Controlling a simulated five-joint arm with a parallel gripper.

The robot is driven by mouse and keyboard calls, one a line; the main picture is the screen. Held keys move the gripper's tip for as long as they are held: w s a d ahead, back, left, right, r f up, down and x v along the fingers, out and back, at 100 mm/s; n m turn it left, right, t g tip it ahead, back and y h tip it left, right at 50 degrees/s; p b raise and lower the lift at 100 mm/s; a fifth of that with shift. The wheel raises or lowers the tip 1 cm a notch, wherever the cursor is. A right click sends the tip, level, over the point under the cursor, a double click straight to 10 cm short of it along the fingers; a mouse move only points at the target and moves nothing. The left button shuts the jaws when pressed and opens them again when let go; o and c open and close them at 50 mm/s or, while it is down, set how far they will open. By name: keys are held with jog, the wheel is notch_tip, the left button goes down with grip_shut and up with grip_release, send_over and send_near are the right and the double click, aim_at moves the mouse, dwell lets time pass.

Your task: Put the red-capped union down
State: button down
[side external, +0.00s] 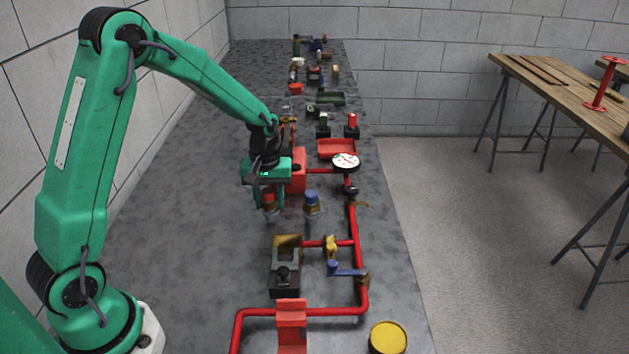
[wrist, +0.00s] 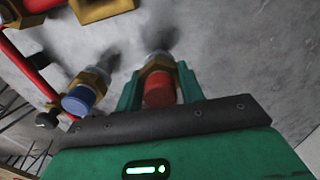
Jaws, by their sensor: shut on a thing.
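The red-capped union (side external: 269,201) has a red cap over a brassy body. My gripper (side external: 268,196) is shut on it, pointing down at the grey bench. In the wrist view the red-capped union (wrist: 159,88) sits between the two green fingers (wrist: 160,85). I cannot tell whether its lower end touches the bench. A blue-capped union (side external: 312,203) stands upright just to the right of it. In the wrist view the blue-capped union (wrist: 85,92) is to the left, apart from my fingers.
Red piping (side external: 354,230) with a gauge (side external: 346,161) runs along the right. A vise-like block (side external: 285,270) and a blue-handled valve (side external: 345,268) stand nearer the camera. A yellow can (side external: 388,338) is at the front right. The bench (side external: 190,230) left of the unions is clear.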

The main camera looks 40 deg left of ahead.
jog(key=shift+f, duration=0.3)
jog(key=shift+f, duration=0.15)
jog(key=c, duration=0.9)
grip_release()
notch_tip(320, 180, up, 12)
jog(key=shift+f, duration=0.15)
jog(key=shift+r, duration=0.3)
